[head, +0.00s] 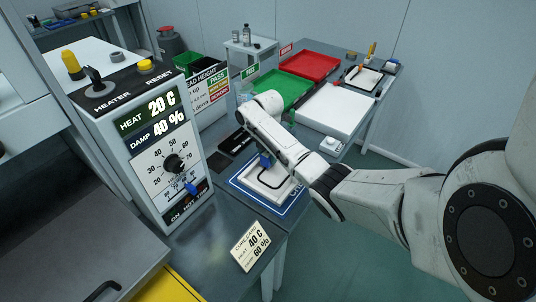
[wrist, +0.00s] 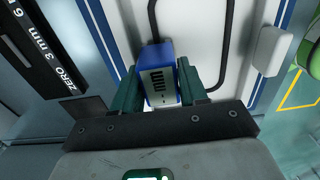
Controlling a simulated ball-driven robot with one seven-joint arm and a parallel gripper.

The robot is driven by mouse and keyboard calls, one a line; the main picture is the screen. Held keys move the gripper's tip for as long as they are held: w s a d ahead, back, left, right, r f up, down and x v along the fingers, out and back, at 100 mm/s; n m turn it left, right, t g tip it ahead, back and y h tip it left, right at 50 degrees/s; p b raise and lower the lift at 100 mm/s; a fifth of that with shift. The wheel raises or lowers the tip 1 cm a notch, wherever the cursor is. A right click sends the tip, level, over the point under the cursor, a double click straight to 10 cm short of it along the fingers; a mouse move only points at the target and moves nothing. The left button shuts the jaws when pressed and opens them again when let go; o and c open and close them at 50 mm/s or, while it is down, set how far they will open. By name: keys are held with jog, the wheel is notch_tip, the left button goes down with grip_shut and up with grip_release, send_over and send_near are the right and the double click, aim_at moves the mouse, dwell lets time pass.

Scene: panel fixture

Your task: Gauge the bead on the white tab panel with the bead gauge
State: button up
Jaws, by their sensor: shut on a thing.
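The white tab panel (head: 256,186) lies inside a blue-outlined area on the bench, with a black bead line looping on its face. In the wrist view the panel (wrist: 188,22) fills the top middle, with the dark bead (wrist: 224,45) running along it. My gripper (wrist: 159,84) is shut on the blue bead gauge (wrist: 158,62), its green fingers on both sides. The gauge's pale face with dark bars points to the wrist camera. The gauge also shows small in the head view (head: 265,160), over the panel. Whether it touches the bead I cannot tell.
A black step block marked ZERO, 3 mm and 6 (wrist: 52,50) lies left of the panel. A card (head: 250,246) reads 40 C, 60 %.

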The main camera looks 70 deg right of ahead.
jog(key=shift+f, duration=0.4)
dwell(1.5)
jog(key=shift+r, duration=0.1)
notch_tip(320, 180, up, 5)
jog(key=p, duration=0.5)
jog(key=shift+r, duration=1.45)
